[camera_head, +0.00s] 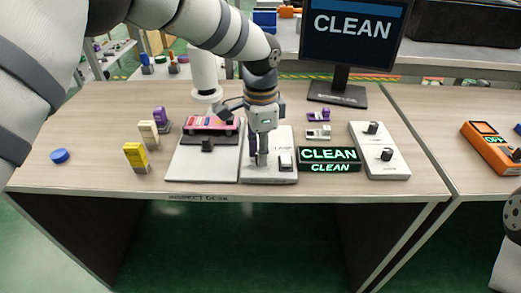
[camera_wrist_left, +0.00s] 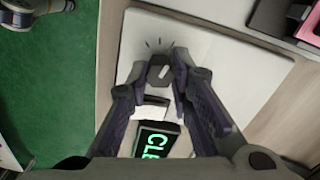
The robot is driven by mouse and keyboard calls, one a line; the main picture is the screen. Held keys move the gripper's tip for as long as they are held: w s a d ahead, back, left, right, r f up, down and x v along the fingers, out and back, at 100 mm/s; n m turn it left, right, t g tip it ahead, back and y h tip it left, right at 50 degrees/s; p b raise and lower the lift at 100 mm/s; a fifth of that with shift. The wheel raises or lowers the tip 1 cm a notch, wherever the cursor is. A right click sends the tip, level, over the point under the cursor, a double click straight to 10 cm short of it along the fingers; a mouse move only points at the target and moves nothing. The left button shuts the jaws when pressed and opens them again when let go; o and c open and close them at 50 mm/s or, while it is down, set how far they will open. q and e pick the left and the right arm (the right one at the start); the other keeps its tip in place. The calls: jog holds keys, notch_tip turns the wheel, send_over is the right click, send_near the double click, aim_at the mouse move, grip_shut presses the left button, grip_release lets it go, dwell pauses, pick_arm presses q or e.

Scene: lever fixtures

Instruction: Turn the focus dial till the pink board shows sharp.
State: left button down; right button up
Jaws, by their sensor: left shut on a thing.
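My left gripper (camera_head: 258,160) points down over a pale panel (camera_head: 270,178) at the middle of the inspection desk. In the left wrist view its two fingers (camera_wrist_left: 163,78) close on a dark dial (camera_wrist_left: 158,71) from both sides. Tick marks show on the panel beside the dial. The pink board (camera_head: 212,122) lies at the back of a grey fixture (camera_head: 190,165) left of the panel. A corner of the board shows in the left wrist view (camera_wrist_left: 309,28). The monitor (camera_head: 352,27) reads "CLEAN" in clear letters. My right gripper is not seen.
A lit sign (camera_head: 329,159) reading "CLEAN" stands right of the panel, near a white block (camera_head: 286,160). Yellow (camera_head: 135,156), cream and purple blocks and a blue disc (camera_head: 60,156) stand left. An orange device (camera_head: 488,147) sits far right.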

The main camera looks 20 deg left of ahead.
pick_arm(q)
jog(key=c, duration=1.4)
grip_release()
jog(key=shift+c, duration=0.2)
notch_tip(320, 180, up, 12)
